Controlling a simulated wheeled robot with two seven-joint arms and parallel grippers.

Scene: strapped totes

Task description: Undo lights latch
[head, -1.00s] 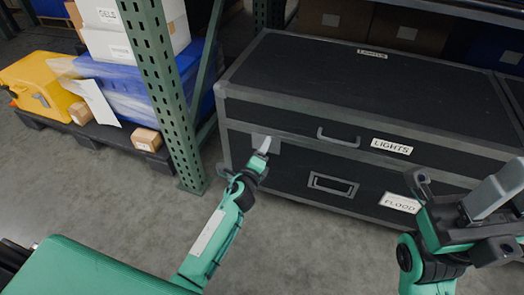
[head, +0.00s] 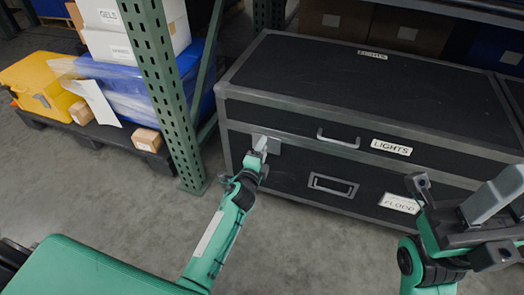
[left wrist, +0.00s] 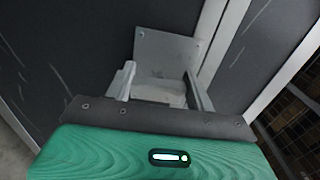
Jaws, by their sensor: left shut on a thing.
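The black LIGHTS case (head: 300,118) has a grey metal frame and a white LIGHTS label (head: 391,147). Its latch (head: 273,143) is a grey metal plate on the front, left of the handle. The latch plate (left wrist: 168,50) also shows in the left wrist view, with a grey piece below it between my fingers. My left gripper (head: 260,144) is at the latch, shut on it; its two fingers (left wrist: 160,90) stand either side of that piece. The fingers partly hide the latch in the head view. My right gripper (head: 470,205) is in front of the case at the right, clear of the latch.
A FLOOD drawer or case (head: 290,168) with a recessed handle is below. A green rack post (head: 160,90) stands left of the case. A low pallet with a yellow case (head: 45,85) and blue tote (head: 125,88) is further left. Grey floor lies open in front.

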